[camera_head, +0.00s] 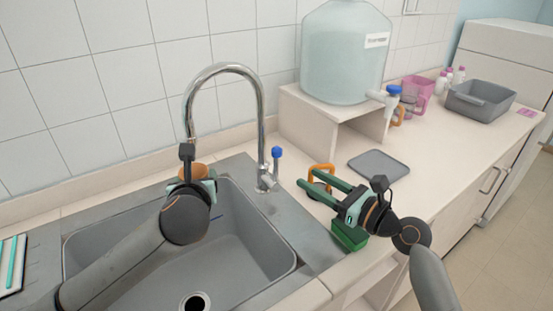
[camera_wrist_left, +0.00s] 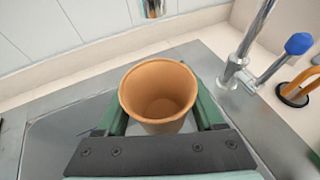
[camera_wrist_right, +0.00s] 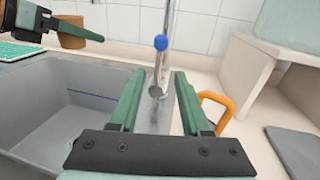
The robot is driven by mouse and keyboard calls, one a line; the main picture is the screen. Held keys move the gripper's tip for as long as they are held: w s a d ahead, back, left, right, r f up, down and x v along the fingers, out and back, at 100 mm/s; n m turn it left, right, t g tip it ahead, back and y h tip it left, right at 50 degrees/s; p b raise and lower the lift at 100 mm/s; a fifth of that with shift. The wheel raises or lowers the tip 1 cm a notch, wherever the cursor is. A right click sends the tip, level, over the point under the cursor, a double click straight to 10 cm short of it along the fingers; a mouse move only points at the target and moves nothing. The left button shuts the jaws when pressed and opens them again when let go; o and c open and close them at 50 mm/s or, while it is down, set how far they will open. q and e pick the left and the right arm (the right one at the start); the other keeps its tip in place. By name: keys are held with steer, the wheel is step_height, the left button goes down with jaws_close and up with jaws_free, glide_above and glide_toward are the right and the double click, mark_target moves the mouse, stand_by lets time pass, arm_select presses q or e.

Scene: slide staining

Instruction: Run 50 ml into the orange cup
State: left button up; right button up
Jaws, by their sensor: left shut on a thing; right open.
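The orange cup (camera_head: 193,171) is upright under the tap's spout, above the back edge of the sink. My left gripper (camera_head: 198,184) is shut around it; the left wrist view shows the cup (camera_wrist_left: 158,88) between the two fingers, with no liquid visible inside. The chrome tap (camera_head: 262,130) arches over the cup, and no stream shows. Its side lever has a blue knob (camera_head: 277,152), also seen in the right wrist view (camera_wrist_right: 161,42). My right gripper (camera_head: 308,179) is open and empty, to the right of the lever and apart from it.
An orange-handled object (camera_wrist_right: 217,104) stands on the counter by my right gripper. A green sponge (camera_head: 349,236) lies below it. A grey mat (camera_head: 379,166), a large carboy (camera_head: 345,55) with a blue-topped spigot, a pink jug (camera_head: 415,88) and a grey basin (camera_head: 480,98) are further right.

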mark_target(278, 160)
steer(key=x, duration=1.1)
steer(key=shift+w+a, duration=0.25)
steer(key=shift+w, duration=0.05)
steer(key=shift+c, duration=0.3)
jaws_close()
steer(key=shift+r, duration=0.1)
stand_by(0.5)
